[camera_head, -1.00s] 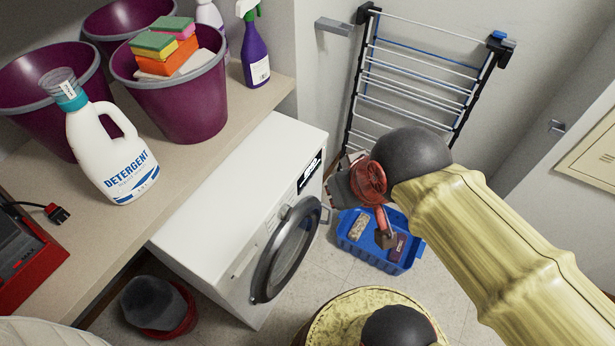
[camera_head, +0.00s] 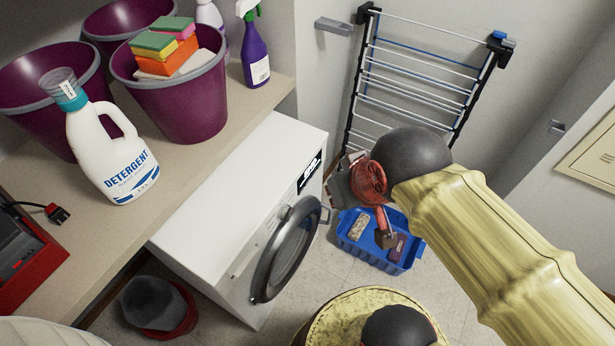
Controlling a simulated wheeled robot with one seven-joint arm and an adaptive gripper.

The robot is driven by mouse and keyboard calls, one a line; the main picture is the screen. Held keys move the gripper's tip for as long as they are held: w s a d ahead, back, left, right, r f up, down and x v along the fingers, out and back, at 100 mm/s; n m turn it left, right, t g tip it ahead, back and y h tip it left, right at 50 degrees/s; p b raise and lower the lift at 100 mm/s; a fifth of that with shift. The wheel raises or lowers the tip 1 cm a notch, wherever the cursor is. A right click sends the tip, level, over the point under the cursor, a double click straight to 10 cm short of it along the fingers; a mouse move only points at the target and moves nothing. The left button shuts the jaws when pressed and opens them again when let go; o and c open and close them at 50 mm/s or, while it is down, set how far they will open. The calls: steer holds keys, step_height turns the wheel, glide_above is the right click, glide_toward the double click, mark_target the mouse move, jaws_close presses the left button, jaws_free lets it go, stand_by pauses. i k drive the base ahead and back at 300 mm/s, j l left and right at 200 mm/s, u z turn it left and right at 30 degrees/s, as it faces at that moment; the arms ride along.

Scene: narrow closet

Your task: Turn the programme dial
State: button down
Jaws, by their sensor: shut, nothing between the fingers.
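My gripper (camera_head: 338,192), small and grey, is just right of the machine's front, near the display side. It is shut and holds nothing. I cannot tell whether it touches the panel.
A blue crate (camera_head: 350,245) with small items stands on the floor below my arm. A folding drying rack (camera_head: 415,85) leans against the back wall. The counter holds purple buckets (camera_head: 185,105), a detergent bottle (camera_head: 105,150) and a spray bottle (camera_head: 255,60). Floor space is narrow.

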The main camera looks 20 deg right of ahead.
mark_target(286, 211)
steer(key=k+l+u, duration=0.1)
steer(key=l+u, duration=0.3)
steer(key=k+l+u, duration=0.15)
steer(key=u, duration=0.2)
